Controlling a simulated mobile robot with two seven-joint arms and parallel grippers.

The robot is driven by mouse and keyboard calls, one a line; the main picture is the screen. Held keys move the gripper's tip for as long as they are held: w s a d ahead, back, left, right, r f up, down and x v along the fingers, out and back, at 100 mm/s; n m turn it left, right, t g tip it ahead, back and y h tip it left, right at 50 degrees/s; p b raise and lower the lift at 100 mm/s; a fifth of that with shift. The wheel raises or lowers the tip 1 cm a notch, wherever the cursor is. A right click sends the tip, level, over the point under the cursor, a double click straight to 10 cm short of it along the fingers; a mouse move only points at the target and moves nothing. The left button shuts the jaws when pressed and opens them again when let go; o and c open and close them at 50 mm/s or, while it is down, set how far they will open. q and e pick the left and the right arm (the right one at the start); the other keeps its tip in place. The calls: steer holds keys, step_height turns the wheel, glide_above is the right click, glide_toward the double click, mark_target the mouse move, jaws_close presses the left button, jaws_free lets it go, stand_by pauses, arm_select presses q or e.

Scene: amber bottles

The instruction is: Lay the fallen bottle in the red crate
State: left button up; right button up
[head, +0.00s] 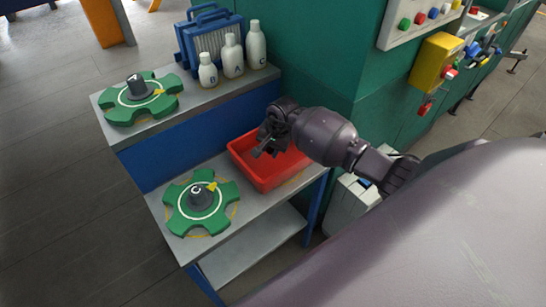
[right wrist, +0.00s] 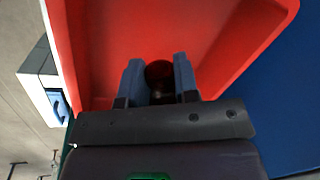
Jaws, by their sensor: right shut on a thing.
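The red crate (head: 262,178) stands on the lower grey shelf; in the right wrist view its red inside (right wrist: 215,30) fills much of the picture. My right gripper (head: 262,151) is over the crate, reaching in from the right. In the right wrist view the gripper (right wrist: 159,80) is shut on the dark amber bottle (right wrist: 159,72), with one finger on each side. Only a rounded dark part of the bottle shows there. I cannot make it out in the head view, nor tell whether it touches the crate floor. My left gripper is not in view.
A green star-shaped wheel marked C (head: 178,213) lies left of the crate. Another green wheel (head: 116,108) and white bottles (head: 232,58) are on the upper shelf, with a blue rack (head: 186,45). A green cabinet wall (head: 315,75) rises behind the crate.

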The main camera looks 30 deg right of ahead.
steer(key=o, duration=1)
steer(key=shift+o, duration=0.2)
steer(key=shift+f, duration=0.1)
steer(key=v, duration=1.1)
steer(key=shift+p, duration=0.3)
steer(key=shift+w, duration=0.1)
